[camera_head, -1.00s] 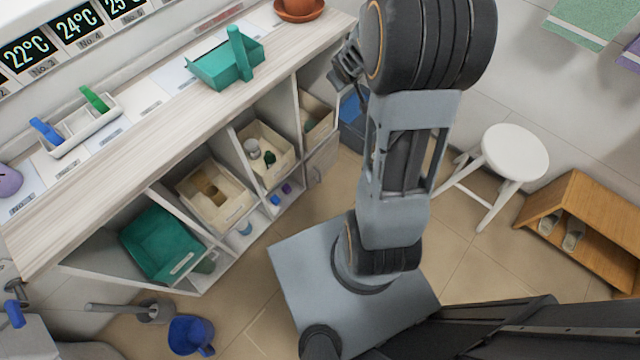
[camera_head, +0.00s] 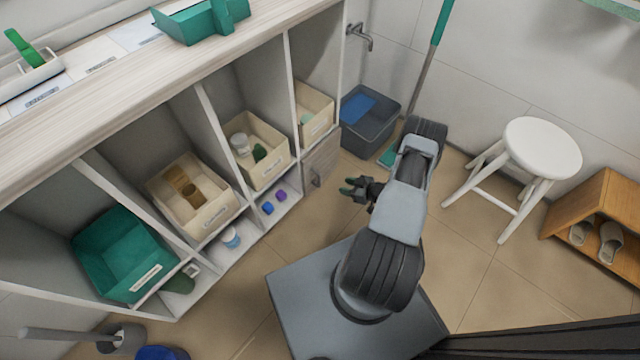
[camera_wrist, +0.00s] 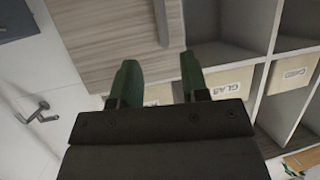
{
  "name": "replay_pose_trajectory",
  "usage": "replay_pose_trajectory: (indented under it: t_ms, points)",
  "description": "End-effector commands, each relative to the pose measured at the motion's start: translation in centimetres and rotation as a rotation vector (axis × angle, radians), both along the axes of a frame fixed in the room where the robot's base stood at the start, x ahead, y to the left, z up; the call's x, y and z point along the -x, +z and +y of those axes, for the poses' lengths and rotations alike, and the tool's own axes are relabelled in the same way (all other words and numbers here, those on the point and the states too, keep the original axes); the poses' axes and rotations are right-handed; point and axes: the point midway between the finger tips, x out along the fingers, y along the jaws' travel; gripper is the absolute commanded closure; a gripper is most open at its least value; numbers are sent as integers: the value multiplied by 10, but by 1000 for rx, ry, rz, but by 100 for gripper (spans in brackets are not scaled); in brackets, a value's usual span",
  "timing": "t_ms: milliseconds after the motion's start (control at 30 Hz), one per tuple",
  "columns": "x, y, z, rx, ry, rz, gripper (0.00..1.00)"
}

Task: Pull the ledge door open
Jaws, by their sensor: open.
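The ledge door (camera_head: 323,160) is a small wood-grain panel low at the right end of the shelf unit, below the last bin. It looks shut. Its handle (camera_head: 316,181) is on the panel's left part. My gripper (camera_head: 349,187) is open and empty, just right of the door and apart from it. In the wrist view the door (camera_wrist: 105,35) fills the upper left, with its grey bar handle (camera_wrist: 166,24) at top centre. The two dark green fingers (camera_wrist: 158,80) are spread below the handle, not touching it.
Labelled bins, including a cream bin (camera_head: 257,150) and a green bin (camera_head: 124,254), fill the shelf compartments. A dark tub (camera_head: 368,130) stands behind my gripper. A white stool (camera_head: 541,147) stands right. The tiled floor before the door is clear.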

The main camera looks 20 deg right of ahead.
Motion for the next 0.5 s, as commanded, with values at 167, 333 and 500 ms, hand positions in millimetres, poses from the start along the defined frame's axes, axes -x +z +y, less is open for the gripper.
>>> replay_pose_trajectory:
  t_ms: [167, 333, 500]
  points:
    - [-19, -14, 17, -5, 7, -2, 59]
    - [-45, -28, 35, -3, 6, -3, 59]
    - [-68, -39, 51, -3, 6, -2, 59]
